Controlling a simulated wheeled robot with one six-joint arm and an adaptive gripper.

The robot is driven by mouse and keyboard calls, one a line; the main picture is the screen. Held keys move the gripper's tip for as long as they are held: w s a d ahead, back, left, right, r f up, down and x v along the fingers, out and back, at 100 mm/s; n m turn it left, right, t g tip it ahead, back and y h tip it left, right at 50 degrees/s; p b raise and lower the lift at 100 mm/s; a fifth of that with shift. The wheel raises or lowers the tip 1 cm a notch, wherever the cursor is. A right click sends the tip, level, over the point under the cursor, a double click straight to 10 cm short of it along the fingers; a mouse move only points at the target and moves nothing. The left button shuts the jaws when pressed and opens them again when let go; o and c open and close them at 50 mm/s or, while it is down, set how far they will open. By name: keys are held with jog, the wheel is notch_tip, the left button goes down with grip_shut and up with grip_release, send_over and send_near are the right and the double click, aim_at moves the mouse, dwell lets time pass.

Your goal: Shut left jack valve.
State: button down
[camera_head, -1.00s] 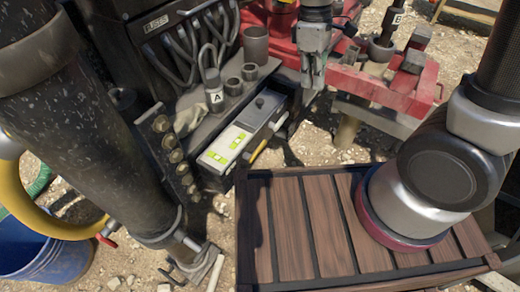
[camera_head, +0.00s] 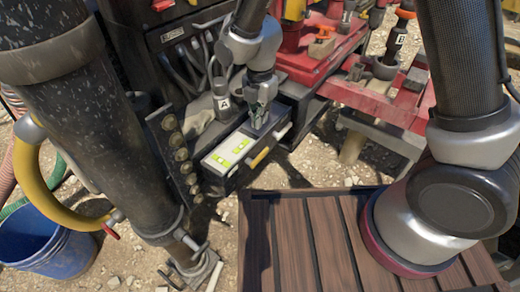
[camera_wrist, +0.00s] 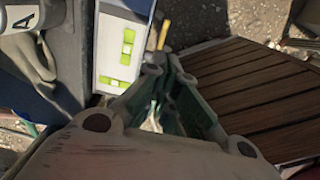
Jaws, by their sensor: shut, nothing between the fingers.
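A dark control box (camera_head: 212,172) has a light top panel with two yellow-green level marks (camera_head: 228,152). A yellow handle (camera_head: 260,158) and a white handle (camera_head: 283,131) stick out of its front side. I cannot tell which of them is the left jack valve. My gripper (camera_head: 259,124) is shut and empty, over the right end of the box top. In the wrist view my gripper (camera_wrist: 158,122) covers part of the box, and the yellow handle (camera_wrist: 164,35) shows just beyond the fingers, beside the panel. Any contact is hard to tell.
A grey canister marked A (camera_head: 222,100) stands behind the box. A thick black cylinder (camera_head: 105,130) with a red-handled valve (camera_head: 111,230) is at left, near a blue bucket (camera_head: 45,240). A red bench (camera_head: 385,100) is at right; a slatted wooden platform (camera_head: 300,235) lies in front.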

aim_at(260, 155)
notch_tip(260, 155, down, 14)
dwell(0.6)
